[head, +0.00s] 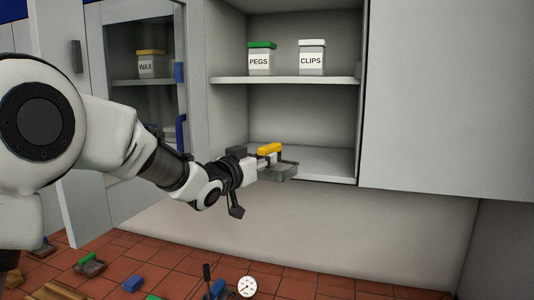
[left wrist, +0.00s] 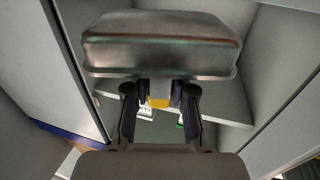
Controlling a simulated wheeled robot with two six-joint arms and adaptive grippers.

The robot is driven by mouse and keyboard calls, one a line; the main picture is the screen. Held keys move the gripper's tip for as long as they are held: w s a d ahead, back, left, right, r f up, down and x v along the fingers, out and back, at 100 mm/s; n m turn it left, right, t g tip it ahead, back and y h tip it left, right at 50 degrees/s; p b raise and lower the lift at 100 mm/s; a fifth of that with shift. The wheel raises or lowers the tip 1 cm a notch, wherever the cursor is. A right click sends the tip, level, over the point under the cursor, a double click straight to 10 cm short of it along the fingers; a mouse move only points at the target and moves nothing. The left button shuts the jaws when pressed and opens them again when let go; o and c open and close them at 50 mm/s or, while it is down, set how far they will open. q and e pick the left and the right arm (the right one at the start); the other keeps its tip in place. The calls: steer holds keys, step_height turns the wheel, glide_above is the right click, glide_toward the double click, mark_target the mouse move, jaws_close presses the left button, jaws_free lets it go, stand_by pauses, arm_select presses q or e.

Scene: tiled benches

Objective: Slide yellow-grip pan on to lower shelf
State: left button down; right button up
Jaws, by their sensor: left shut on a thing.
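The pan (head: 281,172) is a small grey metal tray with a yellow grip (head: 269,149). My left gripper (head: 257,164) is shut on the yellow grip and holds the pan in the air at the front of the open cabinet bay. The pan overlaps the front of the lower shelf (head: 325,162) in the head view; I cannot tell whether it touches it. In the left wrist view the pan (left wrist: 165,45) spans the top, beyond the fingertips (left wrist: 160,95), with a bit of yellow grip between them. My right gripper is not in view.
The upper shelf (head: 285,80) holds a green-lidded PEGS jar (head: 261,58) and a white CLIPS jar (head: 312,57). A grey door panel (head: 445,95) bounds the bay on the right. A glass door (head: 145,80) is on the left. Several small items lie on the red-tiled bench (head: 300,288).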

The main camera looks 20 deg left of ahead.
arm_select(q)
steer(key=shift+s+a, duration=0.25)
steer(key=shift+w+d, duration=0.15)
steer(key=shift+w, duration=0.35)
steer(key=shift+w+d, duration=0.1)
steer(key=shift+w, duration=7.45)
steer(key=shift+w+f, duration=0.1)
steer(key=shift+f, duration=0.25)
steer(key=shift+f, duration=0.35)
steer(key=c, duration=1)
jaws_free()
steer(key=shift+o, duration=0.6)
